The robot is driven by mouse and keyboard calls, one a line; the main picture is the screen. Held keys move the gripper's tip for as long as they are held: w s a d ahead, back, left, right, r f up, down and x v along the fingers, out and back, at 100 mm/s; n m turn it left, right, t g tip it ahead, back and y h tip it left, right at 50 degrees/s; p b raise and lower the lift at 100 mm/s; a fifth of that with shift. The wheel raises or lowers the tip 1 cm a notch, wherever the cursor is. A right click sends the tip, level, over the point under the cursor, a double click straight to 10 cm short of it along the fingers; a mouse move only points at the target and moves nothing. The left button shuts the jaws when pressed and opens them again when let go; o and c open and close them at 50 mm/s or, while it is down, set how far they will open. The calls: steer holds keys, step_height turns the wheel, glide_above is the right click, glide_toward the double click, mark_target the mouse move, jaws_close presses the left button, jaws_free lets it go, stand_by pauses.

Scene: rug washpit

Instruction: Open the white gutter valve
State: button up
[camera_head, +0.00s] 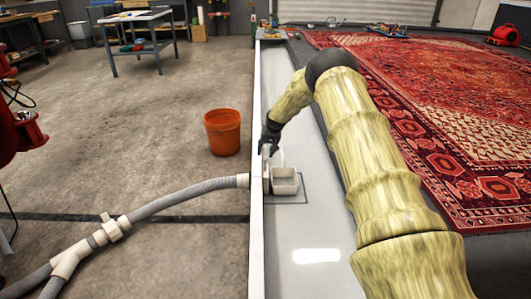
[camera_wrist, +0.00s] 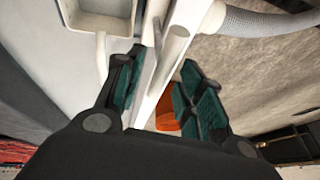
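The white gutter valve (camera_head: 275,158) sits at the gutter wall beside a small square white box (camera_head: 286,181), partly hidden by my gripper. In the wrist view a pale, round-ended bar (camera_wrist: 174,47), which looks like its handle, stands just beyond and between my fingertips. My gripper (camera_head: 269,141) is above the wall; the wrist view shows its teal-padded fingers (camera_wrist: 160,78) apart, with a gap between them. I cannot tell whether either finger touches the bar.
A grey hose (camera_head: 190,194) joins the wall's left side and runs to a pale Y-fitting on the floor. An orange bucket (camera_head: 222,132) stands left of the wall. A red patterned rug (camera_head: 440,100) lies right of the gutter. The concrete floor at left is mostly clear.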

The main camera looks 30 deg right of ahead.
steer(key=v, duration=0.9)
steer(key=shift+r, duration=0.3)
steer(key=shift+s, duration=0.1)
